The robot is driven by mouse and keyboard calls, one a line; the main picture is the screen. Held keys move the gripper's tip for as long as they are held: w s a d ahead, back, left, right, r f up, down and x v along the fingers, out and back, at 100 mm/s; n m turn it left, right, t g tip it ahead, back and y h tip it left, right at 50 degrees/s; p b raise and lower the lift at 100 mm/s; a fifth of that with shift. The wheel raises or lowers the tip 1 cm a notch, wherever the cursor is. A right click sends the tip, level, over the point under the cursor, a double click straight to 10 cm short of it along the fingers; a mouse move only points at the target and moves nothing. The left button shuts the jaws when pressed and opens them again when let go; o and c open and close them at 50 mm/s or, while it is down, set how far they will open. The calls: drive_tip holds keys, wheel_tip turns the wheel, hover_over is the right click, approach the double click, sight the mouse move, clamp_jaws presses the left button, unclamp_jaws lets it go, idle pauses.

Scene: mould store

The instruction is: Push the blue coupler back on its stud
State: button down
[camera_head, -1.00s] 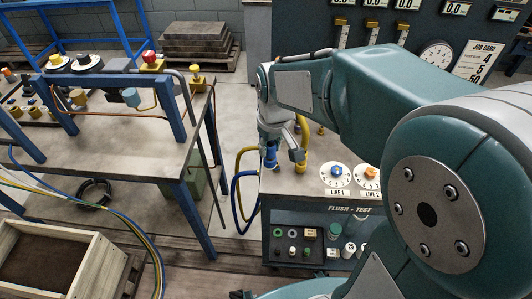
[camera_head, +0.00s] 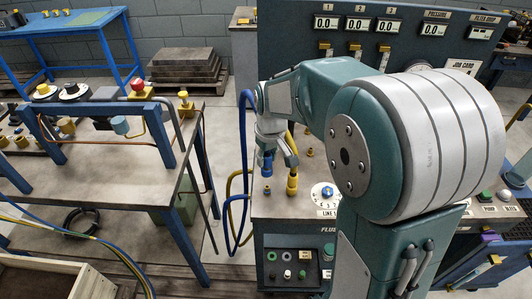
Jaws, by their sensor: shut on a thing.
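My gripper (camera_head: 277,150) is at the end of my arm, above the flush-test cart. It is shut on the blue coupler (camera_head: 266,166), whose lower end shows below the fingers. A small brass stud (camera_head: 267,190) stands on the cart top almost directly below the coupler, with a small gap showing between them. The blue hose (camera_head: 243,130) arches up beside my gripper on the left and loops down past the cart's edge. A yellow coupler (camera_head: 292,184) stands upright on the cart just right of the stud. The fingers hide the coupler's upper part.
The cart top (camera_head: 262,208) carries a line dial (camera_head: 327,191) to the right and a small brass fitting (camera_head: 309,153) behind. A yellow hose (camera_head: 231,185) hangs at the cart's left edge. A steel bench (camera_head: 85,165) with a blue frame stands left, across a floor gap.

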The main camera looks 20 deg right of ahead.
sight(267, 169)
drive_tip(key=shift+f, duration=2.3)
drive_tip(key=shift+s+f, duration=0.1)
drive_tip(key=shift+f, duration=1.35)
idle(1.8)
drive_tip(key=shift+c, duration=1.5)
unclamp_jaws()
drive_tip(key=r, duration=0.4)
drive_tip(key=s+r, duration=0.1)
drive_tip(key=r, duration=0.6)
drive_tip(key=shift+s+d+r, duration=0.15)
drive_tip(key=shift+d+r, duration=0.05)
drive_tip(key=shift+r, duration=0.2)
